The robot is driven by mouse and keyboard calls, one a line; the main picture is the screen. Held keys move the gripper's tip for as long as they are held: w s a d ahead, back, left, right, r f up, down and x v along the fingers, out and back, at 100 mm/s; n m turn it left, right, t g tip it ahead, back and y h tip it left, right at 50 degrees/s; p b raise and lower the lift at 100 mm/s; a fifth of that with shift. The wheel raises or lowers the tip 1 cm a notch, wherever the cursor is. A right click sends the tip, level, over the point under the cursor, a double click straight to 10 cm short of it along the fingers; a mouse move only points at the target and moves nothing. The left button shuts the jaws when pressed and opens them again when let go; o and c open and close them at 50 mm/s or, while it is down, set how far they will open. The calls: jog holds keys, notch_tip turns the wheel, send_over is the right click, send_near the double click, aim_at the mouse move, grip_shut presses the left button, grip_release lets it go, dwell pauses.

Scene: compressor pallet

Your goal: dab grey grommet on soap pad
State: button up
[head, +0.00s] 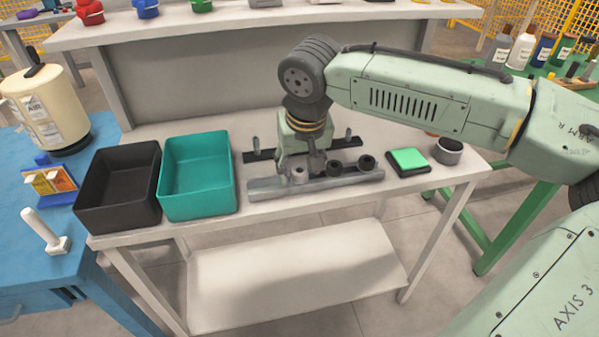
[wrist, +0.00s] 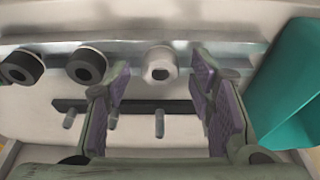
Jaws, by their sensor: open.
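A grey grommet (head: 298,174) stands on the front metal rail (head: 262,188), at the left of a row with two black grommets (head: 334,167) (head: 366,162). In the wrist view the grey grommet (wrist: 160,66) shows between the fingers' far ends, apart from both. My gripper (wrist: 160,88) is open and empty, pointing down above the rail area; it also shows in the head view (head: 312,160). The soap pad (head: 409,158) is a bright green square in a black holder, right of the rail.
A black dark-topped cup (head: 448,151) stands right of the pad. A black bar with upright pegs (wrist: 135,106) lies behind the rail. A teal bin (head: 197,178) and a black bin (head: 117,188) stand at the left. Bare bench shows around the rail.

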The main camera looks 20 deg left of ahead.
jog(key=shift+f, duration=0.2)
jog(key=shift+c, duration=0.6)
jog(key=c, duration=0.8)
jog(key=shift+c, duration=0.2)
